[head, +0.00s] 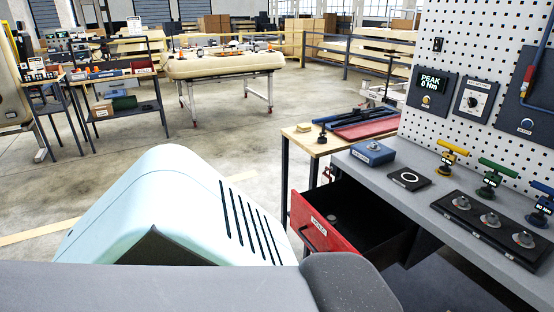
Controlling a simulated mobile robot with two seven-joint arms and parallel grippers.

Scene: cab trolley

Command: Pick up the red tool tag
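I cannot make out a red tool tag for certain in the head view. A red-fronted drawer (324,232) stands open under the grey workbench (410,208). It has a white label on its front and a small round grey object inside; part of its inside is dark. Neither of my grippers is in view.
The bench holds a blue box (373,153), a black pad with a white ring (409,179), T-handled tools in yellow (453,147), green and blue, and a black tray (489,222). A wooden table (305,141) adjoins it. Open floor (225,150) lies beyond.

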